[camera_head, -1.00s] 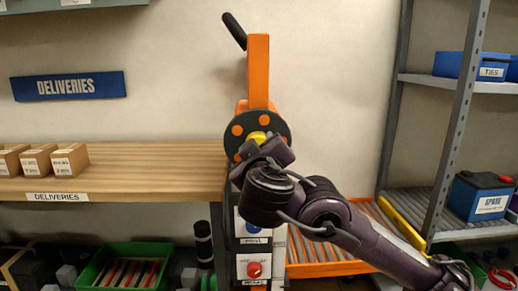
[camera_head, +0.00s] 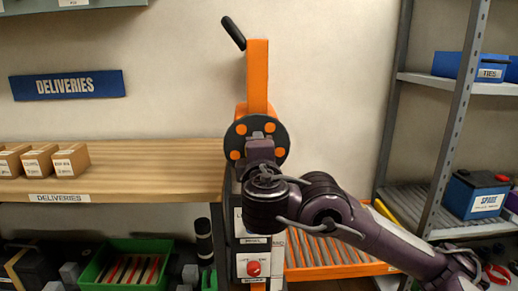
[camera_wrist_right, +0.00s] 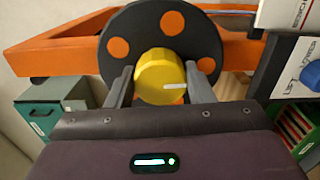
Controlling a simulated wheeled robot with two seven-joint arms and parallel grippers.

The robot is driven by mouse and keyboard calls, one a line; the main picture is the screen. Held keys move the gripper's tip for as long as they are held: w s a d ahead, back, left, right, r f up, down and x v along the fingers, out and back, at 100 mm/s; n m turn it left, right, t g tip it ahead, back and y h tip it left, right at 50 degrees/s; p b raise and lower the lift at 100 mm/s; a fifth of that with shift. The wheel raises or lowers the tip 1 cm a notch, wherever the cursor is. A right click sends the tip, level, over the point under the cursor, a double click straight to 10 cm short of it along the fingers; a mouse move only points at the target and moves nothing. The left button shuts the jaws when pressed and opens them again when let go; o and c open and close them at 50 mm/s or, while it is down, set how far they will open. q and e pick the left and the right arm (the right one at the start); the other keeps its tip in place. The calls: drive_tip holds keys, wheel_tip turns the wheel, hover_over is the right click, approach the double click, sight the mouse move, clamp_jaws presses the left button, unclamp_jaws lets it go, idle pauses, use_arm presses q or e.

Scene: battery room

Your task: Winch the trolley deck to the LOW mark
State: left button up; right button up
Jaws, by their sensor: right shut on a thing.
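The winch is a black disc (camera_head: 241,141) with orange spots on an orange post (camera_head: 257,75). My right gripper (camera_head: 262,142) is at the disc's centre and covers the hub in the head view. In the right wrist view its two fingers (camera_wrist_right: 163,80) are shut on a yellow knob (camera_wrist_right: 158,68) with a white line, in front of the disc (camera_wrist_right: 140,28). The trolley deck (camera_head: 340,270) is an orange-edged roller tray low behind my right arm, which hides part of it. I cannot make out the LOW mark. My left gripper is not in view.
A control panel (camera_head: 252,268) with a red knob stands below the winch. A wooden shelf (camera_head: 130,165) with small boxes is at the left. A grey rack (camera_head: 455,130) with a blue battery (camera_head: 476,195) is at the right. A green crate (camera_head: 125,265) sits under the shelf.

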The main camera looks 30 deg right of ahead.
drive_tip(key=shift+n+p, duration=0.3)
drive_tip(key=shift+n, duration=0.7)
drive_tip(key=n+p, duration=0.2)
drive_tip(key=n, duration=0.5)
drive_tip(key=shift+a, duration=0.1)
drive_tip(key=shift+r+n+p, duration=0.1)
drive_tip(key=shift+n+p, duration=0.2)
drive_tip(key=shift+n, duration=0.8)
drive_tip(key=n+p, duration=0.1)
drive_tip(key=n, duration=0.3)
drive_tip(key=shift+w+a, duration=0.1)
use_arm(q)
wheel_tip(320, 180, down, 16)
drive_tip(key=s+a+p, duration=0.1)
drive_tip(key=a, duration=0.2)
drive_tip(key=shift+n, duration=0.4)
use_arm(e)
drive_tip(key=shift+n, duration=2.4)
drive_tip(key=shift+f, duration=0.2)
drive_tip(key=o, duration=0.9)
drive_tip(key=shift+r, duration=0.1)
drive_tip(key=shift+o, duration=0.4)
